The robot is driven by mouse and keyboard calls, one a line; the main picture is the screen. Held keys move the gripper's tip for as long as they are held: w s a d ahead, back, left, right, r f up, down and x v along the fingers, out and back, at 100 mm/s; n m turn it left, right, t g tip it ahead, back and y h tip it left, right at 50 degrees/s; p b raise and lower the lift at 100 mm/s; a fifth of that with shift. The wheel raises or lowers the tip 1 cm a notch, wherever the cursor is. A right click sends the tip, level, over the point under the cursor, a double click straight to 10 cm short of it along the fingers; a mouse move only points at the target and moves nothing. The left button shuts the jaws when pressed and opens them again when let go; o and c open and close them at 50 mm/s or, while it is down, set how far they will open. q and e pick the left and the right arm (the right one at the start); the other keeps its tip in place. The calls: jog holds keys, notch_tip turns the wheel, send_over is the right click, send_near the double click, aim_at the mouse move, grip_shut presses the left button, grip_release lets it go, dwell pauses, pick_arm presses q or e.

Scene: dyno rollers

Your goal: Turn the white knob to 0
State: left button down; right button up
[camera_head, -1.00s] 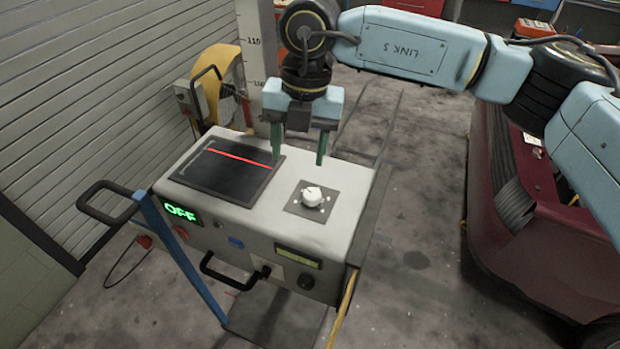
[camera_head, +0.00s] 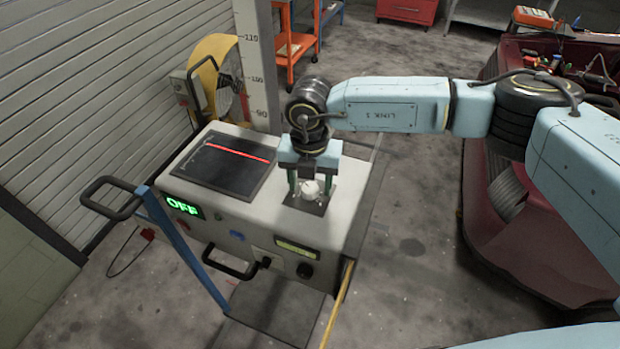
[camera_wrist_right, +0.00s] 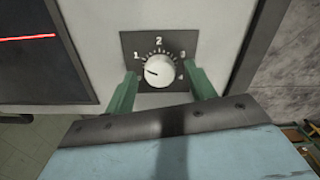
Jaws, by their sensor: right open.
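The white knob (camera_head: 311,187) sits on a dark square plate on top of the grey console (camera_head: 245,215). In the right wrist view the knob (camera_wrist_right: 159,71) has a dark pointer mark facing left, a little below the 1. The numbers 1, 2, 3 and 4 show around it; no 0 is visible, and a green finger covers the plate's lower left. My right gripper (camera_head: 310,192) is open over the plate, pointing down, with one finger on either side of the knob. I cannot tell whether either finger touches it. My left gripper is not in view.
A black panel (camera_head: 222,165) with a red line lies left of the knob. A green OFF display (camera_head: 184,206) is on the console's front. A blue-framed handle (camera_head: 185,250) stands at front left.

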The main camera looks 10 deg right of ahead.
jog(key=shift+f, duration=0.15)
jog(key=shift+c, duration=0.4)
jog(key=c, duration=0.9)
jog(key=shift+f+n+b, duration=0.15)
jog(key=shift+n+b, duration=0.75)
jog(key=shift+b, duration=0.3)
jog(key=n+b, duration=0.6)
jog(key=shift+b, duration=0.4)
jog(key=shift+n+b, duration=1.45)
jog(key=shift+n, duration=0.25)
jog(key=shift+r, duration=0.2)
jog(key=o, duration=1)
